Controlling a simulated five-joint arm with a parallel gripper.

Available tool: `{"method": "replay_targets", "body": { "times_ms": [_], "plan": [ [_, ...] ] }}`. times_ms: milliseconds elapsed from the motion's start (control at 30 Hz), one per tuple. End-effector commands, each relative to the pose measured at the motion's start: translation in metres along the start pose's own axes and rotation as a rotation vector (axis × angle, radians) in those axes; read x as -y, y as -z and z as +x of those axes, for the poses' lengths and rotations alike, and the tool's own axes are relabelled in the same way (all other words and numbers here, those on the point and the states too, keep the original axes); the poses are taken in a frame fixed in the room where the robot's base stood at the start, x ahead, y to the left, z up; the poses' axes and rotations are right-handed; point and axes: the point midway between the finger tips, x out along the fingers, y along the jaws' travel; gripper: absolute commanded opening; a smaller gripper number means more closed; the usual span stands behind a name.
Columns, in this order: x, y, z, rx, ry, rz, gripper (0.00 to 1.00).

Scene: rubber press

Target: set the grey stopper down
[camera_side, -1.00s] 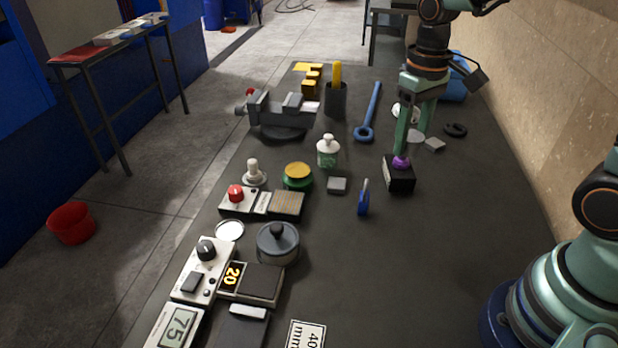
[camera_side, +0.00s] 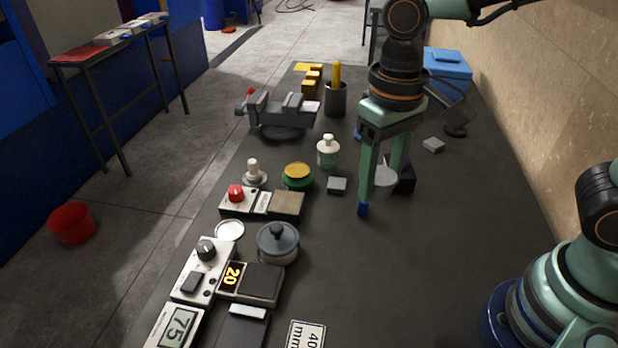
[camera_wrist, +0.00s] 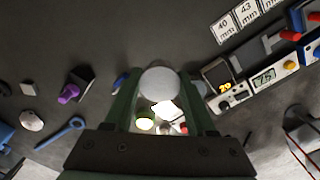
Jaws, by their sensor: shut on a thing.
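The grey stopper (camera_side: 385,181) is a pale grey rounded piece between the fingers of my gripper (camera_side: 380,190). In the wrist view the stopper (camera_wrist: 160,84) shows as a round grey face between both fingers of my gripper (camera_wrist: 160,92). My gripper is shut on it and points down over the middle right of the dark bench (camera_side: 430,260). The stopper appears held above the bench top, but the exact gap cannot be told. The near finger hides part of the stopper in the side view.
A black block (camera_side: 406,182) stands just behind my gripper; its purple knob (camera_wrist: 68,93) shows in the wrist view. A blue piece (camera_side: 363,209) is mostly hidden by a fingertip. A small grey block (camera_side: 337,186) and lidded grey pot (camera_side: 278,243) lie left.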

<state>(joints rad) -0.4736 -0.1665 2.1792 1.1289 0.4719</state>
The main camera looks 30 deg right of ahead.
Motion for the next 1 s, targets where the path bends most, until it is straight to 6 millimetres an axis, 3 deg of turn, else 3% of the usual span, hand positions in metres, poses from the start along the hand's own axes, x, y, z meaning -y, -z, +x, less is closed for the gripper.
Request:
{"method": "replay_targets", "body": {
  "times_ms": [33,200,433,1000],
  "plan": [
    [0.012,-0.01,-0.002,-0.001,0.001,-0.01,0.02],
    [0.036,-0.034,-0.005,0.0,0.0,-0.005,0.02],
    [0.045,-0.046,0.005,0.004,-0.003,0.002,0.02],
    [0.044,-0.046,0.131,0.007,-0.006,0.003,0.02]
  ]
}}
